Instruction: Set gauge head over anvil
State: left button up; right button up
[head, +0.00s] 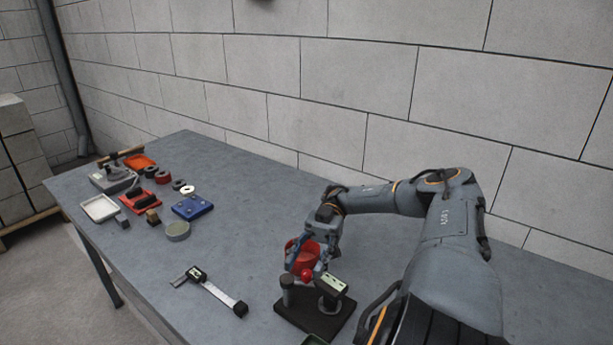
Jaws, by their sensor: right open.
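A small gauge stand has a dark base plate (318,318) near the table's front edge. A short grey post (287,290), which looks like the anvil, stands at the base's left. A gauge head with a pale display (331,284) sits to its right on a dark round support, apart from the post. A small red knob (307,274) shows between them. My right gripper (300,267) points down just behind the knob and post, its jaws open. Whether it touches the stand cannot be told. My left gripper is not in view.
A digital caliper (218,294) lies left of the stand. A red round object (302,257) shows behind my right gripper, partly hidden. Mid-table is clear.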

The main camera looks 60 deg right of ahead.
aim_at(307, 272)
notch_tip(307, 272, up, 7)
jog(key=shift+f, duration=0.1)
